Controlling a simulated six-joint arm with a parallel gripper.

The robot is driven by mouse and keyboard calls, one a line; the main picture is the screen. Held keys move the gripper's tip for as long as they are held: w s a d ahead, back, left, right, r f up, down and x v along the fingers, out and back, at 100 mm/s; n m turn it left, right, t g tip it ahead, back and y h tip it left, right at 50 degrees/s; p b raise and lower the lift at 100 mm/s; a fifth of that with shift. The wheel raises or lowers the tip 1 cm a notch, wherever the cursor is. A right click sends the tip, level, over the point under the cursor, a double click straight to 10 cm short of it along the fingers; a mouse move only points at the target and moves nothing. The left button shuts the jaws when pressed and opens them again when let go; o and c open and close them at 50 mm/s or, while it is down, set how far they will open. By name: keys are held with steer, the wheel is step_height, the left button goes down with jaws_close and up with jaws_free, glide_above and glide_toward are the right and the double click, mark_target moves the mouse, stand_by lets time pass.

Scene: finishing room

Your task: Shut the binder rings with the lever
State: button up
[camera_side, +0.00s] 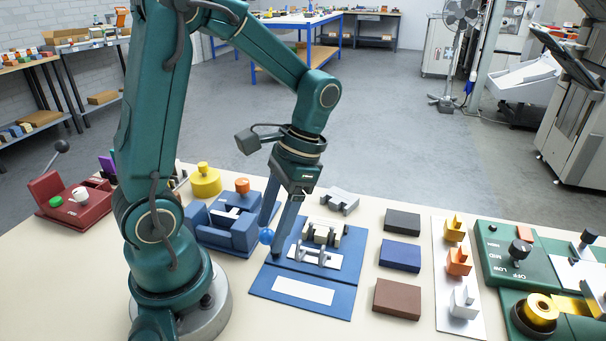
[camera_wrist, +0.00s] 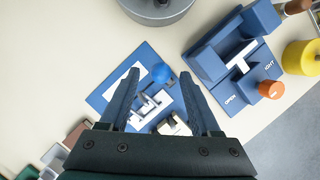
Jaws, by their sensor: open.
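The blue binder (camera_side: 300,299) lies flat on the bench with white panels on it. Its metal rings (camera_side: 314,254) stand on the middle panel; I cannot tell whether they are open or shut. The lever's arm is mostly hidden.
A blue fixture (camera_side: 225,229) with an orange knob stands left of the binder. Black, blue and brown blocks (camera_side: 398,298) lie to the right, then a white strip (camera_side: 450,318) with small holders and a green panel (camera_side: 510,265). A grey clip-like part (camera_side: 340,201) sits behind the binder.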

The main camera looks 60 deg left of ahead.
steer(key=shift+s+a+f+g, duration=0.1)
steer(key=shift+s+f+g, duration=0.2)
steer(key=shift+f, duration=0.2)
steer(key=shift+x, duration=2.4)
jaws_close()
steer(key=shift+w, duration=0.1)
